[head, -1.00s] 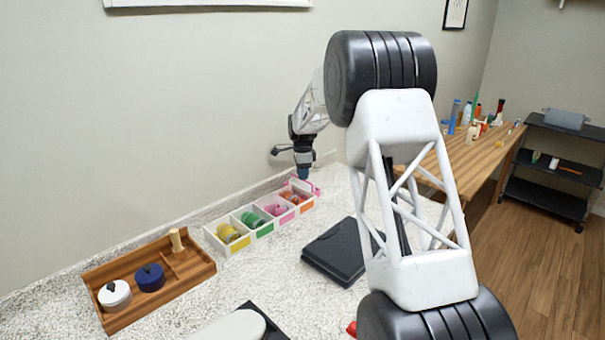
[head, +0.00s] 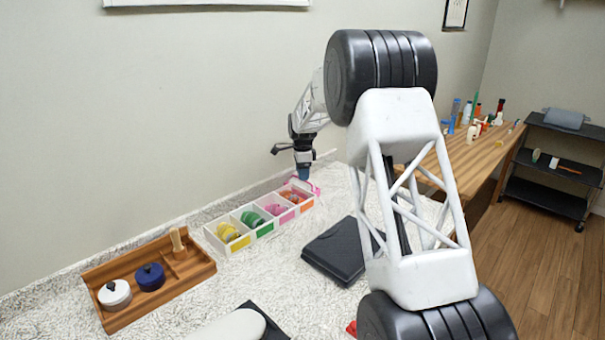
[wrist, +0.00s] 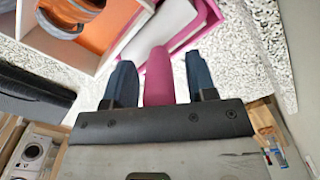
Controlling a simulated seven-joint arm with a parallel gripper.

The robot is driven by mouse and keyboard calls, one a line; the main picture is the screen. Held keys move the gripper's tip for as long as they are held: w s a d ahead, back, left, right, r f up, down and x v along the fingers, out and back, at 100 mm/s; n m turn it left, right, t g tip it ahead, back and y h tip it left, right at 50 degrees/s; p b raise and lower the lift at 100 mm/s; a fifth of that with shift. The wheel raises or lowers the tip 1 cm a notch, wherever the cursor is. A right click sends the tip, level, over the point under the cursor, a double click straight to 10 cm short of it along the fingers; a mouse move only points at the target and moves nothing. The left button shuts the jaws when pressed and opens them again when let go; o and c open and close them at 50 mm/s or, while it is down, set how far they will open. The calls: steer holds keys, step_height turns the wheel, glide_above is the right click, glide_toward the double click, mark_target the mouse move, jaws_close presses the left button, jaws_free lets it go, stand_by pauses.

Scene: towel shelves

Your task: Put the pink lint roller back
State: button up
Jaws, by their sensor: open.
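The pink lint roller's handle (wrist: 158,76) stands between my gripper's two blue fingers (wrist: 160,82) in the wrist view. Narrow gaps show on both sides of it, so the fingers are open around it. A white, roller-like part (wrist: 160,30) lies beyond the handle, inside a pink-edged holder (wrist: 206,14). I cannot tell exactly how the roller rests there. In the head view, my gripper (head: 304,174) is low over the far right end of the row of bins, and the pink holder (head: 316,189) shows beside it.
A row of white bins (head: 241,243) with coloured items stands along the wall. The orange-marked bin (wrist: 90,50) is close to the left of my gripper.

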step_height(320, 180, up, 12)
steer(key=shift+f, duration=0.1)
stand_by(0.5)
steer(key=shift+s, duration=0.1)
stand_by(0.7)
steer(key=shift+s+d+r, duration=0.1)
steer(key=shift+s+r, duration=0.05)
steer(key=shift+r, duration=0.1)
steer(key=s+d+r+n, duration=0.2)
steer(key=s+d+r, duration=0.2)
steer(key=s, duration=0.6)
steer(key=s+d+r+n+t, duration=0.1)
steer(key=s+d+r+n, duration=0.25)
steer(key=s, duration=0.75)
steer(key=s+d+r+n, duration=0.2)
steer(key=s+d+r, duration=0.25)
steer(key=s, duration=0.55)
steer(key=s+d+f+n, duration=0.2)
steer(key=s+f, duration=0.1)
steer(key=s, duration=0.9)
steer(key=s+d+f+n+t, duration=0.1)
steer(key=s+d+f+n, duration=0.1)
steer(key=s, duration=1.1)
steer(key=s+d+f+n, duration=0.2)
steer(key=s+f+n, duration=0.2)
steer(key=s, duration=0.9)
steer(key=shift+d+f+t, duration=0.15)
steer(key=shift+f+t, duration=0.15)
steer(key=shift+f, duration=0.2)
steer(key=shift+s, duration=0.1)
